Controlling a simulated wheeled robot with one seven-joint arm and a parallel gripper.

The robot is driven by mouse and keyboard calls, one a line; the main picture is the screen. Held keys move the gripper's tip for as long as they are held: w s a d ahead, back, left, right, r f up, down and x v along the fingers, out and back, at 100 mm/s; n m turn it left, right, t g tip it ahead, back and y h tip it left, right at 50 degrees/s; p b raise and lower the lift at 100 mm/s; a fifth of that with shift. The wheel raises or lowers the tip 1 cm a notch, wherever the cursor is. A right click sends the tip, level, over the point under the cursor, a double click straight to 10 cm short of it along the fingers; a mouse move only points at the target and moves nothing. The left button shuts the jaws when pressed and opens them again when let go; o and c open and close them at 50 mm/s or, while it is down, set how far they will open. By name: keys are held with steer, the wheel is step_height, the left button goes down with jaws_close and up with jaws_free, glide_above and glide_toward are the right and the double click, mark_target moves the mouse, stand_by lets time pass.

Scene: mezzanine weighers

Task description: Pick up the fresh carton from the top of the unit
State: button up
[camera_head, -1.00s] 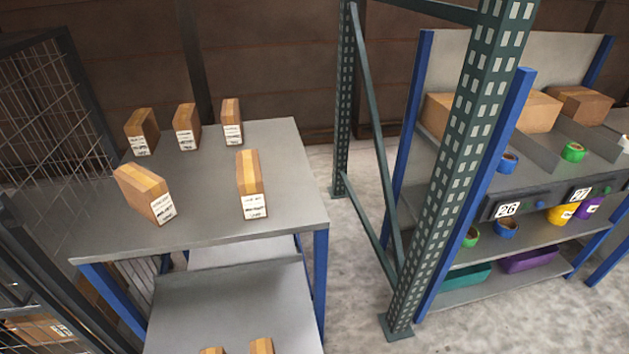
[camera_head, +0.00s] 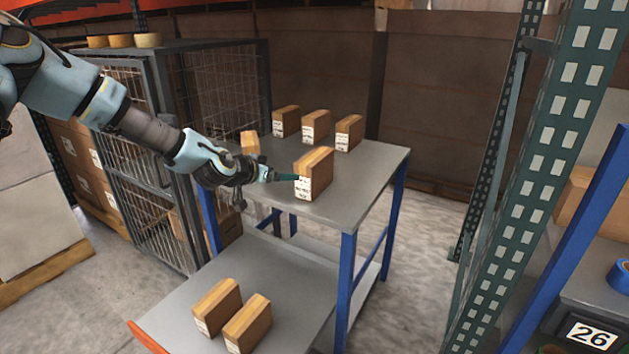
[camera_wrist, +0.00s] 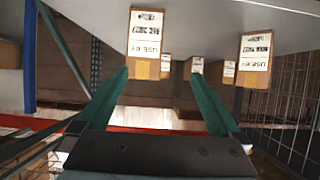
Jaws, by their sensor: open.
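Several brown cartons with white printed labels stand on the grey top of the unit (camera_head: 365,178). The nearest carton (camera_head: 319,172) is at the front right of the top; it also shows upside down in the wrist view (camera_wrist: 145,43). Another carton (camera_head: 250,142) stands at the left, partly behind my arm. Three more stand in a back row, such as the middle carton (camera_head: 316,127). My gripper (camera_head: 290,177) is open and empty, its green fingers pointing at the nearest carton's labelled face. I cannot tell whether they touch it. "USE BY" labels show, but I cannot surely read dates.
Two cartons (camera_head: 248,324) stand on the lower front shelf. A mesh cage (camera_head: 150,170) is close on the left, under my arm. A green perforated rack post (camera_head: 535,180) rises at the right. The top is bare around the nearest carton's right side.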

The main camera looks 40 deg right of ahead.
mark_target(307, 161)
steer(key=shift+t+h, duration=0.4)
steer(key=shift+h, duration=0.5)
steer(key=d, duration=0.1)
steer(key=d+r, duration=0.1)
steer(key=d, duration=0.1)
steer(key=s+d, duration=0.1)
steer(key=d, duration=0.1)
steer(key=shift+r, duration=0.15)
steer(key=x, duration=0.2)
steer(key=p+x, duration=0.1)
steer(key=x, duration=0.1)
steer(key=shift+d+r, duration=0.1)
steer(key=shift+d, duration=0.3)
steer(key=shift+w+d, duration=0.15)
steer(key=shift+d, duration=0.3)
steer(key=p+x, duration=0.1)
steer(key=x, duration=0.1)
steer(key=p+x, duration=0.2)
steer(key=shift+d+f, duration=0.45)
steer(key=shift+d, duration=0.1)
steer(key=shift+r, duration=0.1)
jaws_close()
